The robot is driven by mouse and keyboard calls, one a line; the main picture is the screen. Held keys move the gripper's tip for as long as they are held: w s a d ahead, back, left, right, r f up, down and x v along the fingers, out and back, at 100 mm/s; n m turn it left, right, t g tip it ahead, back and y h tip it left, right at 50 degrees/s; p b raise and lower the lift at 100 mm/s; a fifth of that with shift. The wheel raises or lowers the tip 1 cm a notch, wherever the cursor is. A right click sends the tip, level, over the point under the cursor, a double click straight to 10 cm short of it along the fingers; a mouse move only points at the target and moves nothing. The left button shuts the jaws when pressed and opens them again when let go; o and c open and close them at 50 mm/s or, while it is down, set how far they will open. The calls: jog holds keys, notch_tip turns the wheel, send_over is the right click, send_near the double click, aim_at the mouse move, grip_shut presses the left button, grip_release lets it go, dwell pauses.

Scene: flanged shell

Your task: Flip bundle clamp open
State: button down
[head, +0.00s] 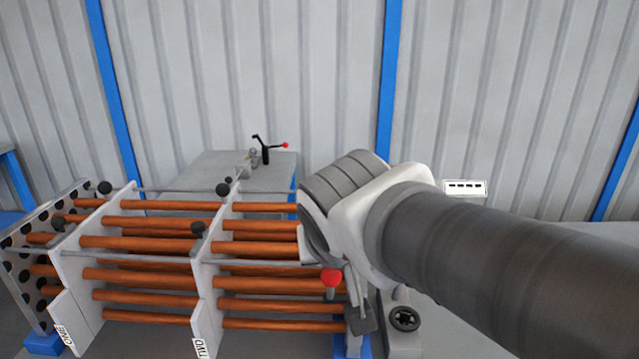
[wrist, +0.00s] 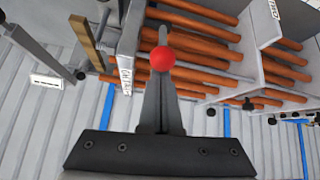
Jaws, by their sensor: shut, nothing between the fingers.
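A lever with a red ball knob (head: 331,278) stands at the near right end of the copper tube bundle (head: 150,243), below my wrist in the head view. In the wrist view the red knob (wrist: 162,58) shows at the tips of my gripper (wrist: 161,82), with a thin grey rod behind it. My gripper's fingers are together, with nothing held between them. I cannot tell whether they touch the knob. My wrist hides much of the lever's surroundings in the head view, and the clamp's body is not clear.
Pale plates, a front one marked TWO (head: 199,285), support the tubes. Rods with black knobs (head: 223,190) cross the bundle. Another lever with a red tip (head: 265,150) stands on a grey table (head: 200,172) behind. A black round knob (head: 404,319) is right of the bundle.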

jog(key=shift+s+a+b, duration=0.15)
jog(key=shift+s+b, duration=0.15)
jog(key=shift+s, duration=0.15)
dwell(0.3)
jog(key=shift+r, duration=0.15)
jog(key=shift+s+r+p, duration=0.1)
jog(key=shift+r+p, duration=0.15)
jog(key=shift+p, duration=0.05)
jog(key=p+v, duration=0.9)
jog(key=v, duration=0.7)
jog(key=shift+d, duration=0.3)
